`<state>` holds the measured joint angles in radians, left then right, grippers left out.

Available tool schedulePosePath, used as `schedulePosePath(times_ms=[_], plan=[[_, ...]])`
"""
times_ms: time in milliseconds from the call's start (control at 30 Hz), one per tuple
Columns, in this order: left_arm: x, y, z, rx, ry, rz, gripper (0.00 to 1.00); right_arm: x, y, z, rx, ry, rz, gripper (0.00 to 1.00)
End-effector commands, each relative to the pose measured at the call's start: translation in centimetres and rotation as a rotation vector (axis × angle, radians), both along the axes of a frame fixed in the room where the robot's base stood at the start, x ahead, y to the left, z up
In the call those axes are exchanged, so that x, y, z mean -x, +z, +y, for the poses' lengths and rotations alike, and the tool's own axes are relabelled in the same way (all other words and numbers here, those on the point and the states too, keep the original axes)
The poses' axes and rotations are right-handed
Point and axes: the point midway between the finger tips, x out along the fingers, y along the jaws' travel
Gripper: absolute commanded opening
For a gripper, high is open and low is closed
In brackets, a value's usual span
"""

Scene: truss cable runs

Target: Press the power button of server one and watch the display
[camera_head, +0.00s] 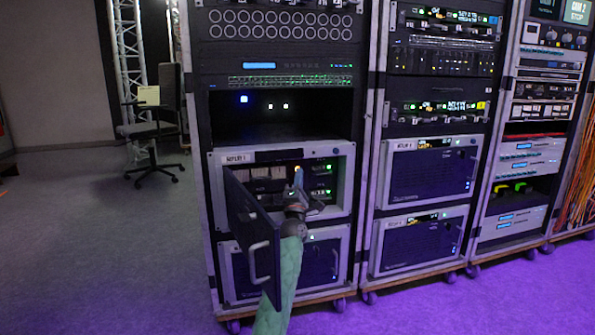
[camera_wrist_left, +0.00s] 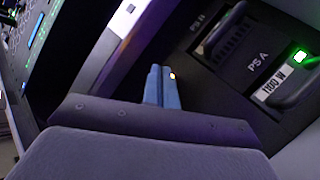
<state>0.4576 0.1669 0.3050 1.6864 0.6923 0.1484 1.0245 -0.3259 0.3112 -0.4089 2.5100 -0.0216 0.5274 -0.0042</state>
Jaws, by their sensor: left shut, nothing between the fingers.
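Server one (camera_head: 345,190) is a grey unit in the left rack, with a label strip at its upper left. Its dark front door (camera_head: 252,222) hangs open toward me, showing modules and green lights inside. My left gripper (camera_head: 298,178) is at the open front, its blue fingers shut and empty. No display reading of server one is legible. My right gripper is out of view.
A power supply marked PS A (camera_wrist_left: 258,62) with a green light sits right of the fingers in the wrist view. Another unit (camera_head: 333,265) is below server one. More racks (camera_head: 425,170) stand to the right. A chair (camera_head: 150,130) stands left; the floor there is clear.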

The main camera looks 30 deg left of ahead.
Motion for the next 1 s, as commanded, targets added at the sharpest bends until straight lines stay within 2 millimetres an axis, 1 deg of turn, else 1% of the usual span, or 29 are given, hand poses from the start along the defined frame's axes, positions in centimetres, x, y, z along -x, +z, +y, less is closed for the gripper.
schedulePosePath(times_ms=[400, 1000], plan=[[-0.54, 0.06, 0.63, 0.0, 0.0, 0.0, 0.0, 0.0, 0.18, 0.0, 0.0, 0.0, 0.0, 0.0], [-0.66, 0.07, 0.81, 0.0, 0.0, 0.0, 0.0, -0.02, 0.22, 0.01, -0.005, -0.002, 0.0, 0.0]])
